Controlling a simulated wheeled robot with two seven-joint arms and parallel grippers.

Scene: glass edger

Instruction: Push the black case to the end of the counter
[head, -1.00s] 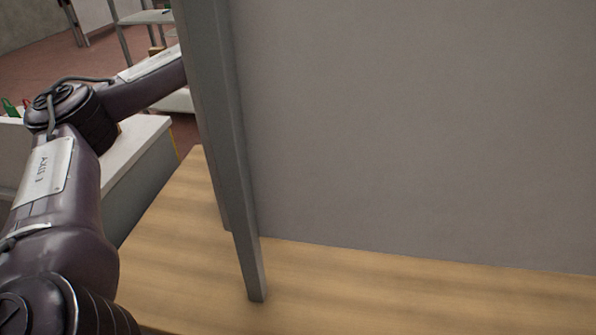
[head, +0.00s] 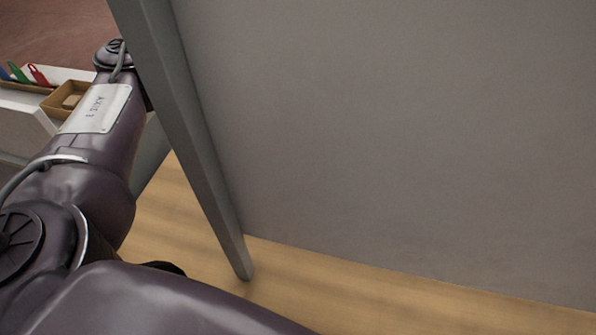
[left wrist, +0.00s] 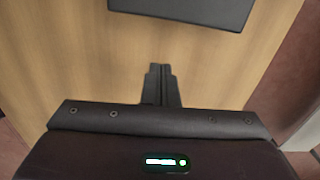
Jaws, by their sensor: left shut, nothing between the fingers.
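The black case (left wrist: 190,8) shows at the top of the left wrist view, lying on the wooden counter (left wrist: 110,62); its far part is cut off by the frame edge. My left gripper (left wrist: 160,70) points at it with its fingers together and nothing between them. A strip of bare wood shows between the fingertips and the case in the picture. In the head view my left arm covers the left side, its gripper is hidden, and the case is not visible. My right gripper is in neither view.
A large grey panel (head: 400,130) with a grey post (head: 190,130) stands on the counter (head: 330,285) in the head view. At the left, a white surface (head: 25,105) holds a cardboard box (head: 62,105) and several coloured items (head: 35,75). Reddish floor lies beyond.

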